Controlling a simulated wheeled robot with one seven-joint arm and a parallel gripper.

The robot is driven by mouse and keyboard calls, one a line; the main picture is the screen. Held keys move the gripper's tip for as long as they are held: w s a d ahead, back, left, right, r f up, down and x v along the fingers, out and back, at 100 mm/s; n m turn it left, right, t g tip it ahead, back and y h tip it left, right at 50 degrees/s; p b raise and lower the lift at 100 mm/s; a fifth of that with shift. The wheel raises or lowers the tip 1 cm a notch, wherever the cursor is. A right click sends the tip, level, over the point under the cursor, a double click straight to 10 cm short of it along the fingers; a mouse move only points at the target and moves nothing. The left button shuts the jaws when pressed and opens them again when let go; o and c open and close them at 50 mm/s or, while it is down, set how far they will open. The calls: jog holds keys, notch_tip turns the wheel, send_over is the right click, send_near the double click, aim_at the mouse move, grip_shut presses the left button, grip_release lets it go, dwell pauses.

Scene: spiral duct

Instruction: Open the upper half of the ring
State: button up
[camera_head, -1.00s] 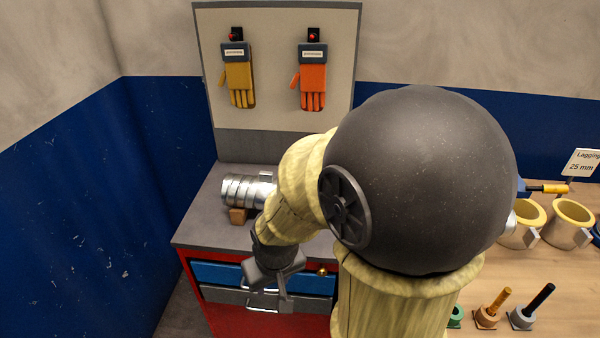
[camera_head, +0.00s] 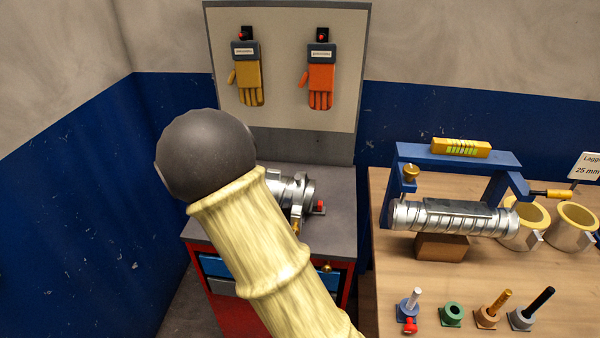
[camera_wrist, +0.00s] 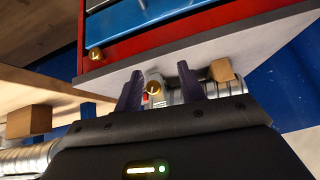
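A silver spiral duct (camera_head: 284,190) lies on the grey top of the red cabinet, partly hidden behind my arm. A metal ring (camera_head: 301,196) is around it, with a brass piece (camera_head: 296,227) low on its front. I see no contact. The ring's halves cannot be told apart. The head view hides my gripper behind my arm.
The cabinet's blue drawer (camera_head: 215,266) is below the duct. A wooden bench (camera_head: 385,290) at right holds another spiral duct (camera_head: 455,218) under a blue frame (camera_head: 400,165), pale collars (camera_head: 573,228) and several small pegged blocks. Gloves hang on the back panel (camera_head: 285,30).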

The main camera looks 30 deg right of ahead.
jog(key=w+d+r+m+t+h+p, duration=0.1)
jog(key=w+d+r+m+t+h, duration=0.15)
jog(key=d+h, duration=0.2)
jog(key=t+h, duration=0.4)
send_near(297, 181)
jog(key=v, duration=0.4)
jog(key=shift+s+a+f+n+p, duration=0.15)
jog(key=shift+f+n+p, duration=0.1)
jog(key=shift+p, duration=0.15)
jog(key=p+x, duration=0.2)
jog(key=x, duration=0.6)
jog(key=p+x, duration=0.3)
jog(key=x, duration=0.5)
jog(key=shift+r, duration=0.2)
jog(key=shift+w+d+f+p, duration=0.1)
jog(key=shift+w+d+p, duration=0.2)
jog(key=shift+w+d, duration=0.25)
jog(key=shift+a, duration=0.1)
grip_shut()
